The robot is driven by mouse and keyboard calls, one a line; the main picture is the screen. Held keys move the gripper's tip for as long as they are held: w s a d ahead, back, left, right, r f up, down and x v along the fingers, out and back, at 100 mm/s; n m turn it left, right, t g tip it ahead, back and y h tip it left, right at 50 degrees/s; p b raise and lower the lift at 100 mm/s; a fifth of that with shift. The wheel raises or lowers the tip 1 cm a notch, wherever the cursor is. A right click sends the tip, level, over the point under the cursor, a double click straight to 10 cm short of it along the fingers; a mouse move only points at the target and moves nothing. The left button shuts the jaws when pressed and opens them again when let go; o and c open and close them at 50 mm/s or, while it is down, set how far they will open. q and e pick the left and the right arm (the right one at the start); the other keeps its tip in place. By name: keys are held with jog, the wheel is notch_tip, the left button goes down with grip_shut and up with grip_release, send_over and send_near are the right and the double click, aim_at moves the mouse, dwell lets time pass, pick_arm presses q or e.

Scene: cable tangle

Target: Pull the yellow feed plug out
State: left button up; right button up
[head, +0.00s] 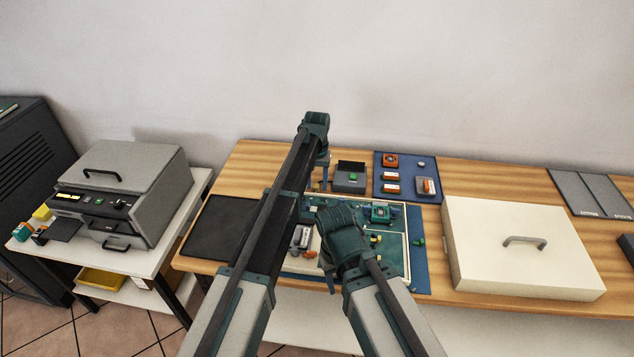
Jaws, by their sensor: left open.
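A green circuit board (393,262) in a pale frame lies on a blue mat (418,278) at the middle of the wooden table. A small yellow part (375,239) sits on the board, right of my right wrist; it may be the yellow feed plug, but it is too small to be sure. My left gripper (319,180) points down beyond the board's far edge, left of a small grey box, open with nothing seen between its fingers. My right gripper (331,282) is over the board's near left part, mostly hidden by its own wrist.
The grey box (349,181) with a green button stands behind the board. A blue mat (408,192) holds orange and grey parts. A large cream case (520,262) fills the right. A black mat (215,232) lies left; a grey machine (125,190) stands on a side table.

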aim_at(317, 185)
pick_arm(q)
notch_tip(317, 185, up, 14)
jog(key=p, duration=1.3)
jog(key=shift+f, duration=0.25)
jog(key=shift+s, duration=0.1)
jog(key=s+a+m, duration=0.1)
jog(key=s+a, duration=0.2)
jog(key=s, duration=1.5)
jog(key=s+a+m+y, duration=0.1)
jog(key=s+a, duration=0.2)
jog(key=s, duration=1.5)
jog(key=shift+a, duration=0.15)
